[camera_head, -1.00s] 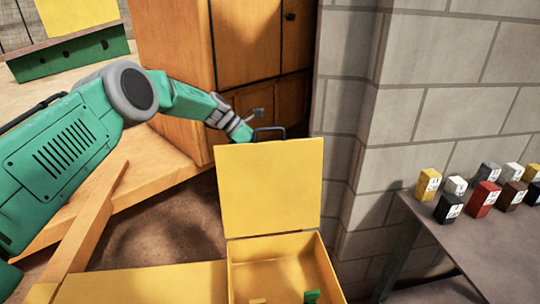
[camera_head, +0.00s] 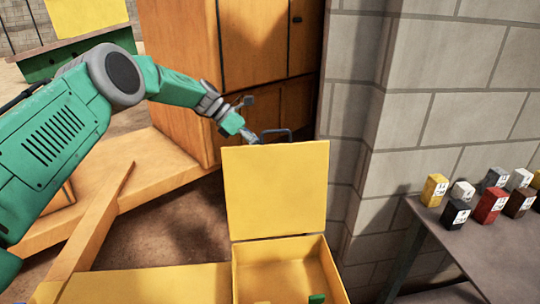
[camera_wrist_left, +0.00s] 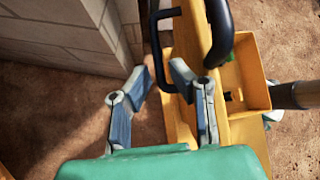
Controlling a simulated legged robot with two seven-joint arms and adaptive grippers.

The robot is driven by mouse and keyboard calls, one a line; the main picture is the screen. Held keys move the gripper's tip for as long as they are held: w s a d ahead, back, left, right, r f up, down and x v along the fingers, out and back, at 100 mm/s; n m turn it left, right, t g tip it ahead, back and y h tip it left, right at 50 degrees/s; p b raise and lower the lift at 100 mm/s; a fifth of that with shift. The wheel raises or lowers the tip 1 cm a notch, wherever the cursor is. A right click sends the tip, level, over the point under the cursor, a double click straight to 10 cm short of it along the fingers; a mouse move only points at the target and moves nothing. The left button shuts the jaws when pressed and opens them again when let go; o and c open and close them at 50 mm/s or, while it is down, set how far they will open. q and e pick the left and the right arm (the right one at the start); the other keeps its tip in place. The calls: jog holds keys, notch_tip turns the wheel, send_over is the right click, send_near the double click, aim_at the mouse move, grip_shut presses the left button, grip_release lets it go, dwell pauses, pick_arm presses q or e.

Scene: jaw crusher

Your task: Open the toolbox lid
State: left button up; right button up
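The yellow toolbox (camera_head: 238,275) stands at the bottom centre of the head view, its near part cut off. Its lid (camera_head: 275,190) stands upright, open, at the back of the box. A dark handle (camera_head: 290,134) shows at the lid's top edge. My left gripper (camera_head: 252,137) is behind the lid's top edge, just left of the handle. The lid (camera_wrist_left: 193,35) and dark handles are close to the right finger. My right gripper is not seen.
A grey table (camera_head: 450,235) on the right carries several small numbered blocks. A block wall (camera_head: 440,110) stands behind it. A wooden cupboard (camera_head: 262,45) is behind my left gripper. Wooden beams (camera_head: 95,225) lie left of the toolbox. Small green and yellow items sit in the box.

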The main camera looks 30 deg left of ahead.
pick_arm(q)
jog(key=v, duration=0.6)
jog(key=shift+a, duration=0.1)
dwell(0.4)
